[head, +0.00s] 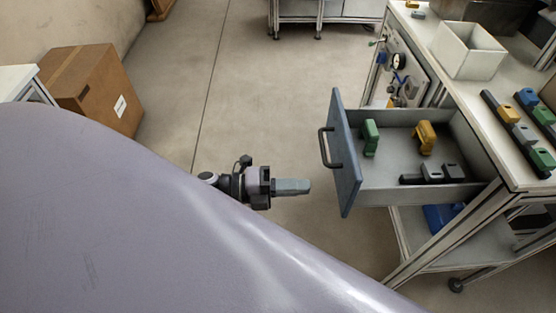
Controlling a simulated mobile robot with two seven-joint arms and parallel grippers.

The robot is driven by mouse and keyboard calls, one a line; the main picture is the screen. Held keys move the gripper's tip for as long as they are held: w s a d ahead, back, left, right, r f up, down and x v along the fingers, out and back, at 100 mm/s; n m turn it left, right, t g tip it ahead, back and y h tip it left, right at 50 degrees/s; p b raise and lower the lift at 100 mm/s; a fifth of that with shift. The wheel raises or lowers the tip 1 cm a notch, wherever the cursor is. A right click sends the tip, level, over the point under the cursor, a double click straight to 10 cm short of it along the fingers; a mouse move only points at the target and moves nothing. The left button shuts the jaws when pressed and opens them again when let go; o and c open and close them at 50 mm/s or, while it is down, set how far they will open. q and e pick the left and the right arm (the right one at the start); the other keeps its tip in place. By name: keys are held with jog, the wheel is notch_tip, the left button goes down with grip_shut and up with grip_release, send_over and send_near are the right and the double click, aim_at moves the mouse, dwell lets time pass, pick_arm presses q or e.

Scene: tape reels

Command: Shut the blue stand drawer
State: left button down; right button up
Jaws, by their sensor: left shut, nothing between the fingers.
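The blue-fronted drawer (348,160) of the stand (524,177) is pulled well out to the left. Its dark handle (328,148) faces left. Inside the grey drawer lie a green tape reel (370,138), a yellow tape reel (425,137) and a dark holder with grey pieces (432,174). My left gripper (308,187) is shut and empty. It points right, a short way left of the drawer front and near the height of its lower part in the picture, with a gap between them. My right gripper is not in view.
The bench top holds a white open box (468,50) and dark rails with coloured pieces (519,130). A blue item (442,217) lies on the lower shelf (440,252). A cardboard box (92,86) stands at left. The floor left of the drawer is clear.

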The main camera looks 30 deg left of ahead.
aim_at(343, 186)
pick_arm(q)
jog(key=x, duration=0.7)
jog(key=shift+p, duration=0.4)
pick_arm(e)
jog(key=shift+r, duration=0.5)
